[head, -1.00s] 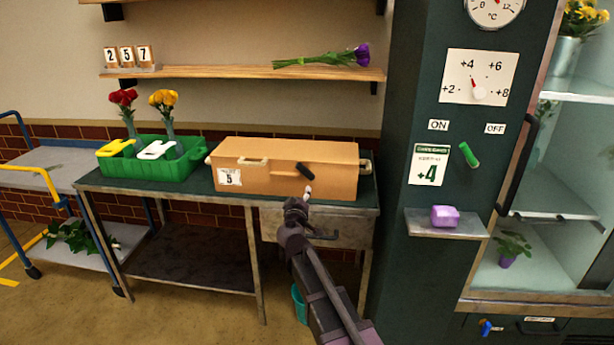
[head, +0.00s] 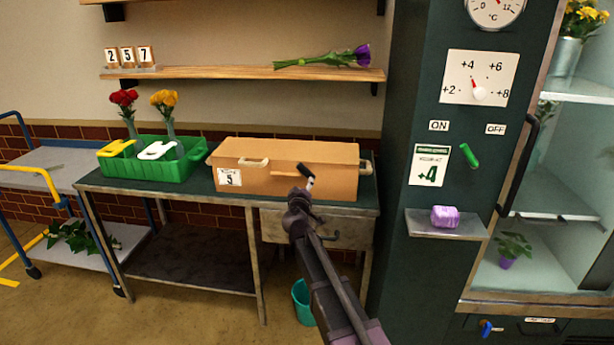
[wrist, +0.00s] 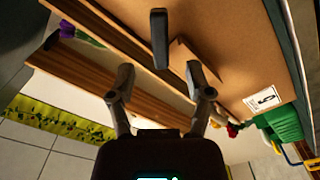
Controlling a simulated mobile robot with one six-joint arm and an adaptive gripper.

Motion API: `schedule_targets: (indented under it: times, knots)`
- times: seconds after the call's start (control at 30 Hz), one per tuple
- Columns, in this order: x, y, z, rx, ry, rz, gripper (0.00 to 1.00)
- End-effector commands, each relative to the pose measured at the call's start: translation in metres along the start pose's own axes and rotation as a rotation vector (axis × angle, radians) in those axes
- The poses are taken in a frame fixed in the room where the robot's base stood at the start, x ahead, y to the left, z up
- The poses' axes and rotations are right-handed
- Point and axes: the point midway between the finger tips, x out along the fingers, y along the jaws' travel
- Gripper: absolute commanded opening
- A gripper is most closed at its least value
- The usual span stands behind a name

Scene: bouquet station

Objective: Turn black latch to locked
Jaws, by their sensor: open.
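The black latch (head: 305,170) is a short bar on the front of the orange-tan box (head: 250,178), right of its middle. It looks tilted, with its upper end to the left. My gripper (head: 309,184) is just below the latch in the head view and covers part of the box front. In the wrist view the latch (wrist: 159,38) stands ahead of my open gripper (wrist: 159,76), in line with the gap between the fingers. The gap looks empty. I cannot tell whether a finger touches the latch.
The box sits on a dark green bench top (head: 110,184), beside a green crate (head: 145,171) with yellow and white pieces. A white card with 5 (head: 229,178) is on the box. A drawer (head: 340,229) is under the bench. The dark green cabinet (head: 405,120) stands to the right.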

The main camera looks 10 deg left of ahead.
Motion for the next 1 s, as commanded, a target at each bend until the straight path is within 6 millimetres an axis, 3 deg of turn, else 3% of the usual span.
schedule_targets:
  times: [0.2,0.5,1.0]
  knots:
    - [0.038,-0.001,-0.001,0.000,-0.001,0.001,0.66]
    - [0.072,0.000,0.000,0.000,-0.001,0.001,0.66]
    - [0.080,0.001,0.001,0.000,-0.001,0.001,0.66]
